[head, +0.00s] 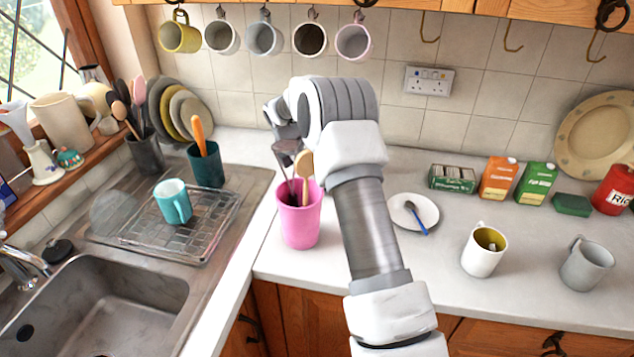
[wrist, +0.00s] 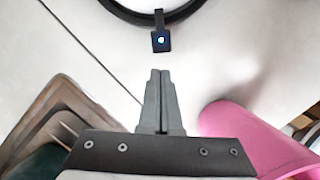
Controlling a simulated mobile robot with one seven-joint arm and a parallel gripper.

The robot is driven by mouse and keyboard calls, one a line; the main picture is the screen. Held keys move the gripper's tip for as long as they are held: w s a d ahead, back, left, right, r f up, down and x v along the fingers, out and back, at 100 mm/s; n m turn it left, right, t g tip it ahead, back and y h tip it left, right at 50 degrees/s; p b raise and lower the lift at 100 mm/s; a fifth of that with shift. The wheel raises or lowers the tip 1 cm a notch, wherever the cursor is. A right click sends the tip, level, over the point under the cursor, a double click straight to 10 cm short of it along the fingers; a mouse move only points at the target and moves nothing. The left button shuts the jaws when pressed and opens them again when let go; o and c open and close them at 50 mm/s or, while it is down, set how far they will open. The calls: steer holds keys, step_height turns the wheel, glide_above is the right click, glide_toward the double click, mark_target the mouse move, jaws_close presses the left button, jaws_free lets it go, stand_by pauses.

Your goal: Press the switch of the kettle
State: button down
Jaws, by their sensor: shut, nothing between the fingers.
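In the wrist view the kettle's switch (wrist: 161,41) is a small black tab with a lit blue dot. It sticks out from the kettle's black ring-shaped edge (wrist: 125,12) at the top of the picture. My gripper (wrist: 160,73) is shut and empty, its fingertips just below the switch in the picture, with a small gap showing between them. I cannot tell the height difference. In the head view the kettle is not visible, and my arm covers part of the back counter.
A pink cup with utensils (head: 300,225) stands close to my arm; it also shows at right in the wrist view (wrist: 235,125). The dish rack (head: 190,235) is to the left. A saucer with a spoon (head: 412,206) and mugs are on the right.

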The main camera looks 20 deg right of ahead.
steer(key=v, duration=1.7)
steer(key=shift+r+p, duration=0.2)
steer(key=shift+p, duration=0.25)
steer(key=shift+s+a, duration=0.1)
